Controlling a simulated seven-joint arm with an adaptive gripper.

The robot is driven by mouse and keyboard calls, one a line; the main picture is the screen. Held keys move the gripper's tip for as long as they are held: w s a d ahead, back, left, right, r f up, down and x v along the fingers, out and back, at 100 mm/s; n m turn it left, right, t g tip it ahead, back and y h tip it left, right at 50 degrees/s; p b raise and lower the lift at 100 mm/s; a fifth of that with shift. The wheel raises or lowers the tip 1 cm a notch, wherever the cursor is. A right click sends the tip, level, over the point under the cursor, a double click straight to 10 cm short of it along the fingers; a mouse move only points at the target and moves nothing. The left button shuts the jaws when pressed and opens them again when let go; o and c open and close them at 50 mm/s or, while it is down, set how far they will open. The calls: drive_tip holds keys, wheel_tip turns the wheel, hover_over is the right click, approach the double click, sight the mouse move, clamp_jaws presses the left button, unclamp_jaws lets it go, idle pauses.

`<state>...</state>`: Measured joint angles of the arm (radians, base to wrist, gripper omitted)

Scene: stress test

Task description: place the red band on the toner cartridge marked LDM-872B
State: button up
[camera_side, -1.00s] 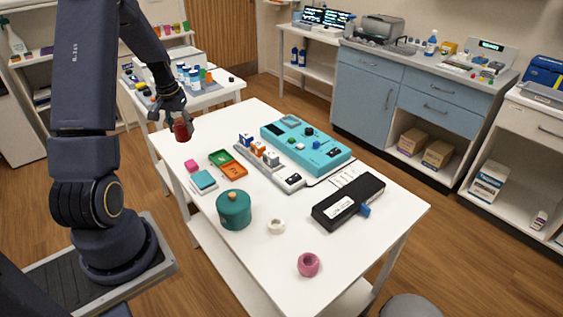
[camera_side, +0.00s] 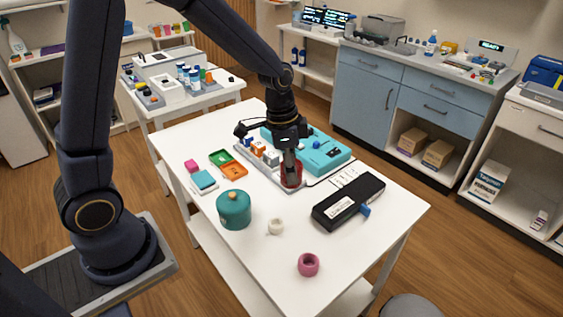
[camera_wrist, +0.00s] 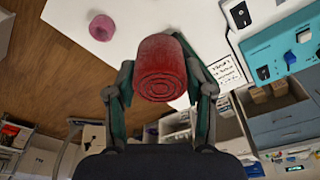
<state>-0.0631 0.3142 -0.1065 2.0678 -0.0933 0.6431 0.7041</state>
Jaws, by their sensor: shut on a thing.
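My gripper (camera_side: 290,158) is shut on the red band (camera_side: 291,176), a dark red rolled piece with a spiral end. In the wrist view the red band (camera_wrist: 160,68) sits between the two fingers. In the side view it hangs over the table beside the front end of the grey strip. A black toner cartridge (camera_side: 348,201) with a white label and a blue tab lies on the right of the table. Its label is too small to read. The cartridge is not clearly visible in the wrist view.
A teal lidded pot (camera_side: 233,209), a white ring (camera_side: 276,227) and a pink ring (camera_side: 308,264) stand near the front. A teal device (camera_side: 322,155) with controls lies behind my gripper. Small green and orange trays (camera_side: 233,170) are at left. Table space between the white ring and cartridge is clear.

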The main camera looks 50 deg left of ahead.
drive_tip(key=d+m, duration=0.1)
drive_tip(key=d, duration=0.4)
approach(345, 207)
drive_tip(key=shift+s+d+f, duration=0.1)
drive_tip(key=shift+d+f, duration=0.1)
drive_tip(key=shift+f, duration=0.25)
drive_tip(key=shift+w+f, duration=0.35)
drive_tip(key=shift+f, duration=1.6)
drive_tip(key=o, duration=1.2)
drive_tip(key=shift+f, duration=0.1)
drive_tip(key=shift+c, duration=0.2)
